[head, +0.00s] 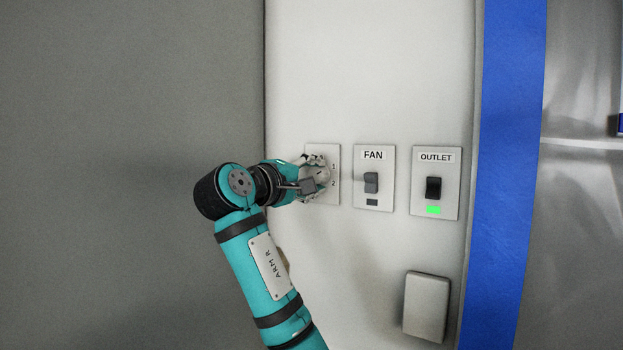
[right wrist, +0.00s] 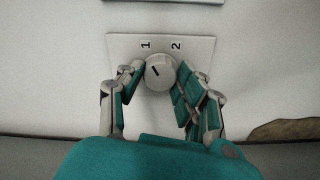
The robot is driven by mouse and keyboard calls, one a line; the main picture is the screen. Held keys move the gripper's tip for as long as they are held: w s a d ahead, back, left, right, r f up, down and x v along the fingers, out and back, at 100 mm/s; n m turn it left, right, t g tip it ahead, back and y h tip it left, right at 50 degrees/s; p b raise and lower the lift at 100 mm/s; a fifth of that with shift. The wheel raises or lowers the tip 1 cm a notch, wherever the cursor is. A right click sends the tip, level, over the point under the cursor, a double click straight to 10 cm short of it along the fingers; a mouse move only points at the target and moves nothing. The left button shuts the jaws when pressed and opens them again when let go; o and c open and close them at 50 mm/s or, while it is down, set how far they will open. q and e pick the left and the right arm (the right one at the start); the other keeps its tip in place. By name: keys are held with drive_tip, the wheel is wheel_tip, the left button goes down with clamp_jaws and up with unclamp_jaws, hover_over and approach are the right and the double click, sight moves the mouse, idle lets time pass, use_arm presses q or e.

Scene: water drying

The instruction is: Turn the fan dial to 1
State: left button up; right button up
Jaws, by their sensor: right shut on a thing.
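The fan dial (right wrist: 159,74) is a round grey knob with a short dark slanted mark, on a pale plate (right wrist: 201,48) printed 1 and 2. In the right wrist view the mark runs diagonally; I cannot tell for sure which number it points to. My right gripper (right wrist: 161,82) is shut on the dial, one finger on each side of it. In the head view the right gripper (head: 320,178) covers the dial and much of its plate (head: 330,150); the 1 and 2 show at the plate's right. My left gripper is not in view.
Right of the dial plate is the FAN switch (head: 371,183) with a dark indicator. Farther right is the black OUTLET switch (head: 433,188) with a green lit indicator. A blank box (head: 426,306) sits lower on the wall. A blue strip (head: 515,170) runs at the right.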

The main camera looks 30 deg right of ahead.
drive_tip(key=shift+f, duration=0.15)
drive_tip(key=o, duration=1.1)
drive_tip(key=shift+o, duration=0.2)
drive_tip(key=v, duration=1.2)
